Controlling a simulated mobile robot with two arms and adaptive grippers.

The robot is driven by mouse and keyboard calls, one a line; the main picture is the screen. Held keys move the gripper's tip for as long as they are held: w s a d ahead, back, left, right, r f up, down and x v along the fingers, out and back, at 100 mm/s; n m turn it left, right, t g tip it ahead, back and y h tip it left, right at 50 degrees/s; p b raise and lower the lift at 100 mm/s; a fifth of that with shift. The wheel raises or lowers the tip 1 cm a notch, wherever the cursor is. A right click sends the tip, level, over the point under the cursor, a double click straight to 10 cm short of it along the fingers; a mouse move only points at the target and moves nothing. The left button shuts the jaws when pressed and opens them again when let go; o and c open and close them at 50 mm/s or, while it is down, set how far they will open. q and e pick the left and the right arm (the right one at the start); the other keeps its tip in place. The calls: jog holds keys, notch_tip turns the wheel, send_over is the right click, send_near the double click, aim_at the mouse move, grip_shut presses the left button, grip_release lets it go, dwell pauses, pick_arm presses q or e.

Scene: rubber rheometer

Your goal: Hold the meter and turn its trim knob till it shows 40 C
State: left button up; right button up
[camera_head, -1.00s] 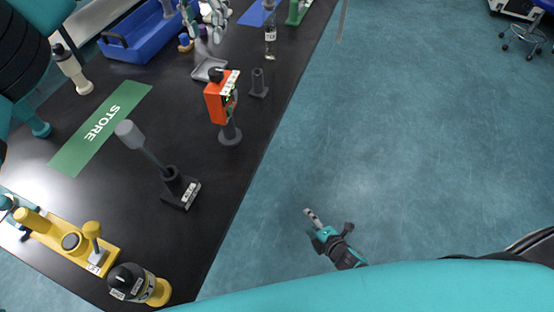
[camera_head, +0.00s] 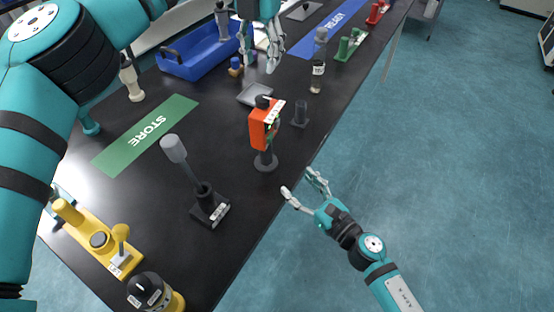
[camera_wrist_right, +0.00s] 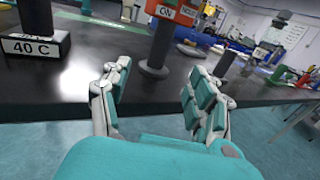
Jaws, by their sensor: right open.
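The orange meter (camera_head: 258,135) stands upright on a grey round-based stand (camera_head: 265,162) near the table's right edge. It has a dark knob (camera_head: 263,102) on top and white labels; its reading is not legible. In the right wrist view the lower part of the meter (camera_wrist_right: 163,12) shows, with an "ON" label. My right gripper (camera_head: 303,188) is open and empty, just off the table edge, below and right of the meter, not touching it. My left gripper (camera_head: 262,67) hangs beyond the meter, fingers down and apart, with nothing seen between them.
A black block (camera_head: 209,206) with a grey-headed lever stands nearer; its label reads "40 C" in the right wrist view (camera_wrist_right: 33,47). A small dark post (camera_head: 300,115) stands right of the meter, a grey tray (camera_head: 255,94) behind. The green STORE mat (camera_head: 145,137) is bare.

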aim_at(261, 98)
jog(key=x, duration=1.4)
jog(key=shift+w+a+f, duration=0.1)
jog(key=shift+w+a, duration=0.05)
jog(key=shift+w, duration=0.05)
grip_shut()
pick_arm(q)
jog(key=shift+o, duration=1.2)
jog(key=shift+a+f, duration=0.1)
jog(key=shift+o, duration=0.5)
jog(key=shift+a+f+m+h, duration=0.1)
jog(key=shift+a+m+h, duration=0.2)
jog(key=shift+m, duration=0.3)
jog(key=shift+a+f+m+h, duration=0.15)
jog(key=shift+m+h, duration=0.15)
jog(key=shift+m, duration=0.3)
jog(key=s+a+r+m+t+h, duration=0.1)
jog(key=s+a+r+m+h, duration=0.1)
jog(key=a+m+h, duration=0.3)
jog(key=d+f, duration=0.1)
jog(key=f, duration=0.2)
jog(key=w+d+f+m+y, duration=0.1)
jog(key=d+f, duration=0.1)
jog(key=f, duration=0.2)
jog(key=d+f+y, duration=0.1)
jog(key=d+f, duration=0.1)
jog(key=f, duration=0.2)
jog(key=shift+w+d+f+m, duration=0.15)
jog(key=shift+w+d+m, duration=0.1)
jog(key=shift+w+m, duration=0.1)
